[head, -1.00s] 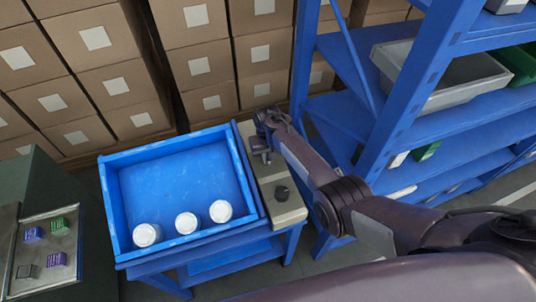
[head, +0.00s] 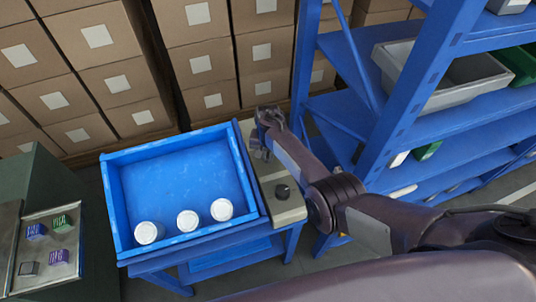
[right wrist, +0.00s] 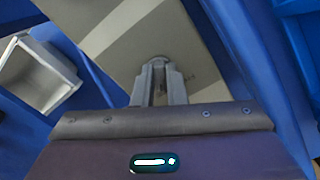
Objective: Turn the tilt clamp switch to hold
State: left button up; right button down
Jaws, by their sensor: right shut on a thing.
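A beige-grey control panel (head: 286,214) runs along the right side of a blue tray table. A black round knob (head: 282,192) stands on its near part, clear of my gripper. My right gripper (head: 260,153) is at the far part of the panel, with its fingers shut on a small switch there. In the right wrist view the two grey fingers (right wrist: 160,80) close together over the panel (right wrist: 130,45). They hide most of the switch, so its setting and any labels cannot be read. My left gripper is not in view.
The blue tray (head: 180,185) holds three white round-topped items (head: 187,221) along its near edge. A blue shelf rack (head: 385,120) with a grey bin (head: 455,85) stands close to my right arm. Stacked cartons (head: 205,60) fill the back.

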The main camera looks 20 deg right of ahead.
aim_at(268, 157)
jog(key=c, duration=1.5)
grip_release()
jog(key=shift+o, duration=0.2)
jog(key=shift+r+p, duration=0.4)
jog(key=shift+r, duration=3.5)
jog(key=shift+f, duration=0.1)
